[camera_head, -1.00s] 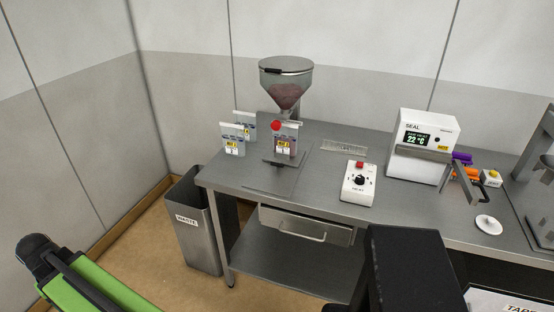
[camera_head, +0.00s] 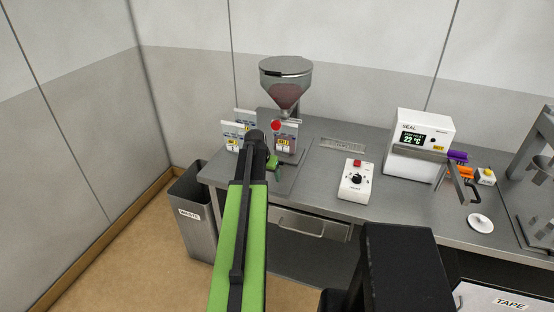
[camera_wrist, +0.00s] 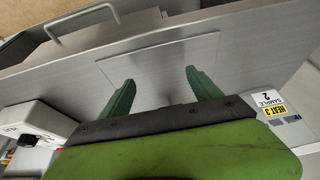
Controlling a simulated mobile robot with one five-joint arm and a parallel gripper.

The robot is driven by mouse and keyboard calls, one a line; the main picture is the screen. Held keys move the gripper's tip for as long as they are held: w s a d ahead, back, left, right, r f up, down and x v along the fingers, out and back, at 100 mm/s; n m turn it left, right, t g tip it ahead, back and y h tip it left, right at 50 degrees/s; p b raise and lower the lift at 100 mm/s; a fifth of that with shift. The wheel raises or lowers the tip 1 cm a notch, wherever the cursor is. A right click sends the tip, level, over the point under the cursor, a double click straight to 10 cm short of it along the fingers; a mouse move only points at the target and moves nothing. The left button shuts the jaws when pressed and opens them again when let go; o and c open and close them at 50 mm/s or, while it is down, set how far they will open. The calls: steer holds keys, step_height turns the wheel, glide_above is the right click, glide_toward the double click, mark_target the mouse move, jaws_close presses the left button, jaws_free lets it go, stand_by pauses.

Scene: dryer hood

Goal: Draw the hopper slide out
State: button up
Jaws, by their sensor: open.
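The hopper (camera_head: 286,82) is a clear funnel with a grey lid and dark reddish contents, at the back of the steel table. A red knob (camera_head: 275,126) shows at the front below its funnel; it looks like the slide's pull, and the slide itself is hard to make out. My gripper (camera_head: 272,163) is in front of and below the knob, apart from it, over the table. In the wrist view its two green fingers (camera_wrist: 162,90) are spread with nothing between them, above a flat plate (camera_wrist: 165,70). The knob is not seen in the wrist view.
Labelled pouches (camera_head: 232,134) stand left of the hopper, and one (camera_head: 285,140) hangs below it. A white heat control box (camera_head: 357,180) and a sealer (camera_head: 423,140) stand to the right. A waste bin (camera_head: 193,215) is at the table's left end. A drawer handle (camera_head: 302,228) juts from the front.

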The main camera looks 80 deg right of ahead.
mark_target(283, 153)
steer(key=d, duration=0.4)
steer(key=s+d, duration=0.1)
steer(key=d, duration=0.2)
steer(key=s+d, duration=0.1)
steer(key=d, duration=0.3)
steer(key=shift+d+f+b, duration=0.35)
steer(key=shift+s+f, duration=0.1)
steer(key=shift+f, duration=0.15)
jaws_close()
steer(key=shift+d+r, duration=0.1)
